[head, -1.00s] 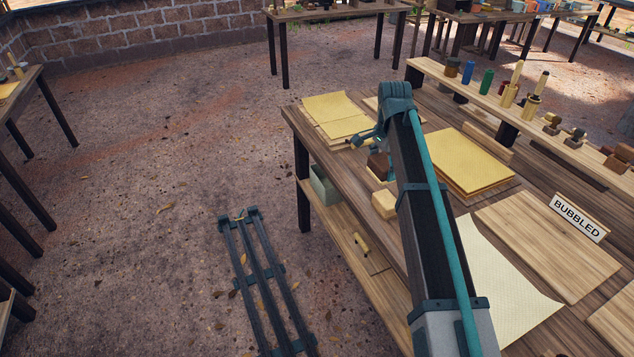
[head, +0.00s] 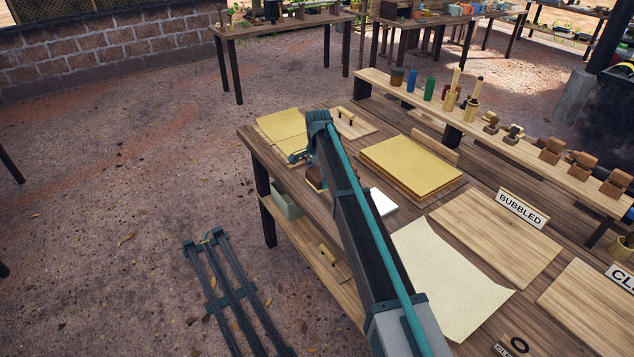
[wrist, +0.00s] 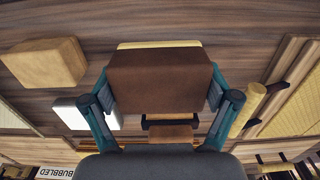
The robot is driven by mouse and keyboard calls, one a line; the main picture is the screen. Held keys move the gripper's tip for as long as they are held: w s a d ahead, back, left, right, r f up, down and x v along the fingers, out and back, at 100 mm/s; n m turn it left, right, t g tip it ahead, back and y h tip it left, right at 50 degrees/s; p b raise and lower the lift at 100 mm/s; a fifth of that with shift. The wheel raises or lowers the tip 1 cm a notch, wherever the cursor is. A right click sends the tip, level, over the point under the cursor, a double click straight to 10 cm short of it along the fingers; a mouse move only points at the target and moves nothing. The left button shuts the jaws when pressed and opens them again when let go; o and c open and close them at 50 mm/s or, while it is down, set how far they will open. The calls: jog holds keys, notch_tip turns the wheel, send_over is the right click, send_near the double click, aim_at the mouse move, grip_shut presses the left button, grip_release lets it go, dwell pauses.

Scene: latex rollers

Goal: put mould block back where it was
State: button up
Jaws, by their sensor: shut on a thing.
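A plain brown block, which I take to be the mould block (wrist: 160,82), fills the middle of the wrist view. My gripper (wrist: 160,92) is shut on it, with one teal finger on each side. In the head view my arm covers most of the gripper, and only part of the brown block (head: 314,180) shows left of the arm, above or at the table's left part; I cannot tell whether it touches the table. A pale yellow edge shows just behind the block in the wrist view.
A white slab (head: 383,202) lies right of my arm. A pale yellow block (wrist: 45,62) is at upper left in the wrist view. Stacked yellow sheets (head: 412,163) and a cream sheet (head: 440,265) lie on the table. A raised shelf (head: 520,155) behind holds bottles and several brown blocks.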

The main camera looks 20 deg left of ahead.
aim_at(317, 171)
jog(key=shift+w+a+f, duration=0.3)
jog(key=shift+w+f, duration=0.2)
jog(key=shift+f, duration=0.1)
notch_tip(317, 171, down, 3)
jog(key=shift+w+r+p, duration=0.1)
jog(key=shift+w+p, duration=0.05)
jog(key=shift+p, duration=1.05)
jog(key=shift+f, duration=0.45)
jog(key=shift+f, duration=0.1)
jog(key=o, duration=1)
notch_tip(317, 171, up, 12)
jog(key=b, duration=0.4)
